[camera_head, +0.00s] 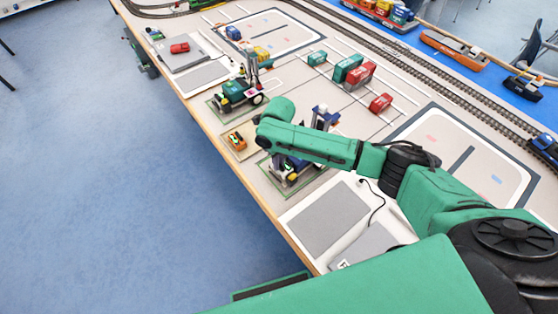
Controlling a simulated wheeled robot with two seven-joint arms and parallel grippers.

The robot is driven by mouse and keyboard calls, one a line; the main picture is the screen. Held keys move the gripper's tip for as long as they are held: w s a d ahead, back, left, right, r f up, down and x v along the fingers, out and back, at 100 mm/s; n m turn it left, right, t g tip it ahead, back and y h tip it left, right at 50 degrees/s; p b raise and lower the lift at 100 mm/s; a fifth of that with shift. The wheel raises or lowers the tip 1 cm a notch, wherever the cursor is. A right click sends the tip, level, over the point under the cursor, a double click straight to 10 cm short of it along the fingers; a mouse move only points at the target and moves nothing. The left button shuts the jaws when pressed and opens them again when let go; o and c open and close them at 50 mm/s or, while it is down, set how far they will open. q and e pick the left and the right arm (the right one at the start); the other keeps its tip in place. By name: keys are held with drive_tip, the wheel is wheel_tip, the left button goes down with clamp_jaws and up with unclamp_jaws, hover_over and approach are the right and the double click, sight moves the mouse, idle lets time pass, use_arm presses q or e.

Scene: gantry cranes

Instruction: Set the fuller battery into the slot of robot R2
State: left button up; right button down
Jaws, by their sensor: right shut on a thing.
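My right arm reaches in from the right across the table. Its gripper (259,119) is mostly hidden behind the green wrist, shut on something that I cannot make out. It is above the table's near edge, between two small vehicles. One is a green vehicle (232,94) with dark wheels and a mast. The other is a dark blue vehicle (289,172), partly covered by my arm. I cannot read which one is R2. A small orange tray (230,141) with little dark and green items lies just left of the gripper. I cannot tell the batteries' charge. My left gripper does not show.
Red and green containers (355,72) stand on the marked lanes behind. Railway tracks (455,90) run along the far side. Grey pads (328,218) lie at the near edge. Blue floor is open at left.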

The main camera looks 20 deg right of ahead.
drive_tip(key=shift+f+b, duration=0.45)
drive_tip(key=shift+f, duration=0.25)
idle(1.0)
drive_tip(key=c, duration=0.8)
unclamp_jaws()
drive_tip(key=shift+r, duration=0.1)
wheel_tip(320, 180, up, 14)
drive_tip(key=b, duration=0.1)
drive_tip(key=shift+r+b, duration=0.2)
drive_tip(key=shift+b, duration=0.2)
